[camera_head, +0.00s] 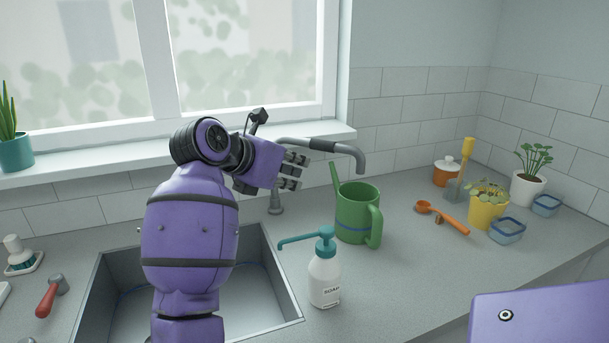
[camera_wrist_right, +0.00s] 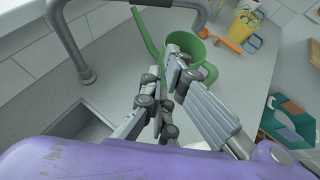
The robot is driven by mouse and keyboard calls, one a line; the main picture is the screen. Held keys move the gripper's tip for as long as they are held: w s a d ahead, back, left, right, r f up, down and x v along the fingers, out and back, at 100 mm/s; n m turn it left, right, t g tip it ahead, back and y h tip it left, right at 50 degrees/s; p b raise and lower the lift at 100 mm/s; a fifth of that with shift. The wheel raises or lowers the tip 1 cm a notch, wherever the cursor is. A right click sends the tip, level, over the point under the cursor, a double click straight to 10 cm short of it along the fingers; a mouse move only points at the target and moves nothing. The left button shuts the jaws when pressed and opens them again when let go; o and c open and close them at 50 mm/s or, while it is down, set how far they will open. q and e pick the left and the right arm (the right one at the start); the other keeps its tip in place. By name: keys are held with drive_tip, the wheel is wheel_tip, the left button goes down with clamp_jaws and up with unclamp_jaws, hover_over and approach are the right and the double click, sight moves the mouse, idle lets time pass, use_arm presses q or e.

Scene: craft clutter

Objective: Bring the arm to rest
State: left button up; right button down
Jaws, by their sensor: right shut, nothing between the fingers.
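My right arm rises over the sink (camera_head: 260,300) in the head view and bends to the right. My right gripper (camera_head: 293,170) is level with the grey tap (camera_head: 320,146), left of its spout end. It is shut and empty. In the right wrist view the fingers of my right gripper (camera_wrist_right: 165,75) overlap the green watering can (camera_wrist_right: 205,62) in the picture; I cannot tell the exact gap. The tap also shows in the wrist view (camera_wrist_right: 70,40). My left gripper is not in view.
The watering can (camera_head: 352,220) stands right of the sink, behind a white soap bottle (camera_head: 325,280) with a teal pump. An orange scoop (camera_head: 445,217), yellow pot (camera_head: 487,210) and blue-rimmed box (camera_head: 507,231) lie farther right. A red-handled brush (camera_head: 48,298) is left. The front right counter is clear.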

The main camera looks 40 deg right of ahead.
drive_tip(key=shift+s+v, duration=0.15)
drive_tip(key=shift+v, duration=0.75)
drive_tip(key=shift+s+v, duration=0.2)
drive_tip(key=shift+v, duration=0.7)
